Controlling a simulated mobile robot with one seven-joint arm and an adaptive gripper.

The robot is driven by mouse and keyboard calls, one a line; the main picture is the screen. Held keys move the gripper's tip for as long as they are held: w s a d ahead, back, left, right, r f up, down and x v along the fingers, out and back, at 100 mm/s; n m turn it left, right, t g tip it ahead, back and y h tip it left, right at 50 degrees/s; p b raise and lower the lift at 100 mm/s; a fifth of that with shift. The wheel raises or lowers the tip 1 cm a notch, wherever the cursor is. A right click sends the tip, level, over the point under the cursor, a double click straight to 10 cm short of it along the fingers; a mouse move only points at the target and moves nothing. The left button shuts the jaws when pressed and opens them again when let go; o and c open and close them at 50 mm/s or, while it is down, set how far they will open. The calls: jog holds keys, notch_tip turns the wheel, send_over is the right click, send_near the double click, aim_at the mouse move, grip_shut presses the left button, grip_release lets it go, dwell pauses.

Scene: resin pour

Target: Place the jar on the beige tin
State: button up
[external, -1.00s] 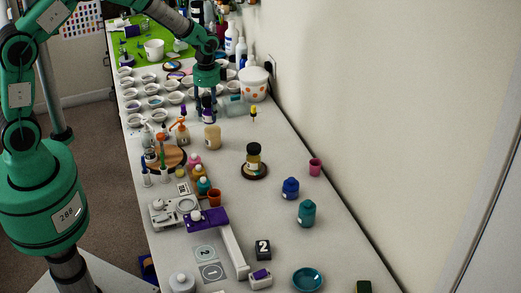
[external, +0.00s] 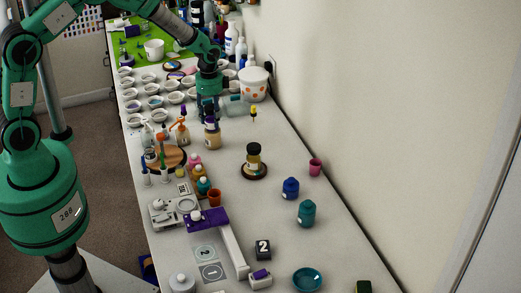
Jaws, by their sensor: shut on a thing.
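My gripper (external: 209,113) points down over the worktop near the middle of the table. It is shut on a small dark purple jar (external: 210,124) with a pale patch on it. The beige tin (external: 212,141) stands upright on the table. In this view the jar is directly above the tin and overlaps its top. I cannot tell whether the jar touches the tin or is just above it. The fingers hide part of the jar.
An orange-topped pump bottle (external: 182,134) stands close left of the tin. A dark jar with a yellow band (external: 253,160) sits on a round coaster to the right. White cups fill the back left, with a white tub (external: 254,83) behind.

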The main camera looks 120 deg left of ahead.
jog(key=shift+f, duration=0.2)
jog(key=o, duration=1.2)
jog(key=shift+r, duration=0.15)
notch_tip(320, 180, up, 12)
jog(key=shift+r, duration=0.1)
dwell(0.7)
